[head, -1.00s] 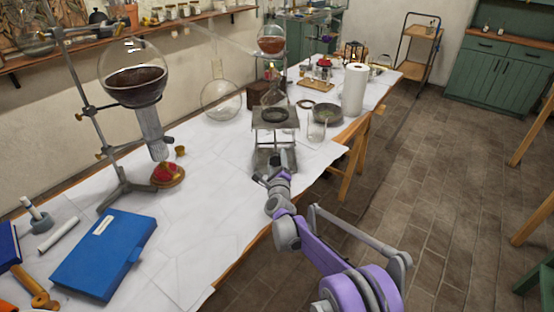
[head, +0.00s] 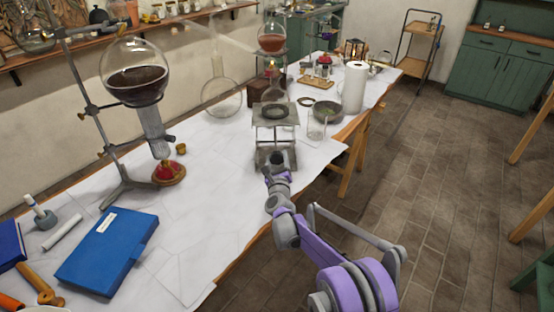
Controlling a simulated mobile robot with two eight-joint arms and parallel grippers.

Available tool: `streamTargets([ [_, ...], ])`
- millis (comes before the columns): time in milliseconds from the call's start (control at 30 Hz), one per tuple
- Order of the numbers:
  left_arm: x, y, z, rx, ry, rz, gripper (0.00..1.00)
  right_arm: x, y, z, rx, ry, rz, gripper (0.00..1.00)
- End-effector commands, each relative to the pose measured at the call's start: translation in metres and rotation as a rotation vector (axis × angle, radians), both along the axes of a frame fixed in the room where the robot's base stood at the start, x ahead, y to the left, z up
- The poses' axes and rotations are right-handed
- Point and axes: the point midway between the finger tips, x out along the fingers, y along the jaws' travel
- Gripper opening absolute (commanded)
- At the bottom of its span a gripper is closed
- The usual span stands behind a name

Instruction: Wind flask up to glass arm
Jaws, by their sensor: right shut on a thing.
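A small clear flask (head: 275,93) stands upright on the top plate of a grey metal lab jack (head: 273,119). A thin glass arm (head: 228,44) slants down from the upper left towards the flask's neck. I cannot tell whether its end meets the flask. My right gripper (head: 278,167) is at the front of the jack's base, shut on the dark winding knob (head: 277,158). The fingers partly hide the knob. My left gripper is out of view.
A large flask of dark liquid (head: 137,83) hangs on a stand at left above a red burner (head: 168,172). A glass beaker (head: 316,127), dark bowl (head: 328,111) and paper roll (head: 354,88) stand right of the jack.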

Motion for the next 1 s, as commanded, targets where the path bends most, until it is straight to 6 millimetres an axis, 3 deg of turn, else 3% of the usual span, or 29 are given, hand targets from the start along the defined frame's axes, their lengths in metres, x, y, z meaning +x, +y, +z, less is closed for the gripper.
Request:
streamTargets([
  [200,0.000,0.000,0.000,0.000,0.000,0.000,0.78,0.000,0.000,-0.001,0.000,0.000,0.001,0.10],
  [233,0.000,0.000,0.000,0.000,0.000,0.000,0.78,0.000,0.000,-0.001,0.000,0.000,0.001,0.68],
  [400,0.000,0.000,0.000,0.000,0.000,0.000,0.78,0.000,0.000,0.000,-0.001,0.000,0.001,0.96],
  [767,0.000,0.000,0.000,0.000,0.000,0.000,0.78,-0.005,0.000,0.000,-0.001,0.000,0.001,0.96],
  [1000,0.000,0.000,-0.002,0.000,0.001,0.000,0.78,-0.047,-0.001,0.000,-0.001,0.000,0.001,0.96],
])
